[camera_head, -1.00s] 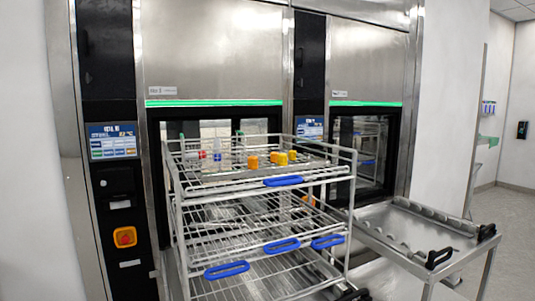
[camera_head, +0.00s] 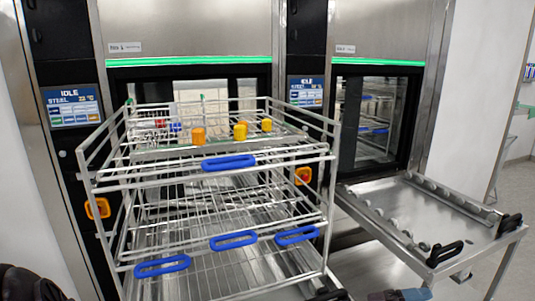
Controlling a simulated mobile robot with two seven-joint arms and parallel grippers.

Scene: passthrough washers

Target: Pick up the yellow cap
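On the top level of the wire rack cart stand several small capped items. A yellow cap (camera_head: 240,131) is near the middle. An orange cap (camera_head: 198,136) is to its left and closer to me, and a yellow-orange cap (camera_head: 266,125) is to its right. A red cap (camera_head: 160,123) and a blue cap (camera_head: 176,127) are farther left, partly hidden by the wires. Neither of my grippers can be made out. Only dark parts at the bottom left corner and grey-blue parts at the bottom right, probably my arms, show.
The wire rack cart (camera_head: 106,178) has raised rails and blue handles (camera_head: 229,163). Behind it are two washers with glass doors (camera_head: 369,120) and displays reading IDLE. A steel trolley (camera_head: 385,189) with black handles stands to the right. Floor shows at far right.

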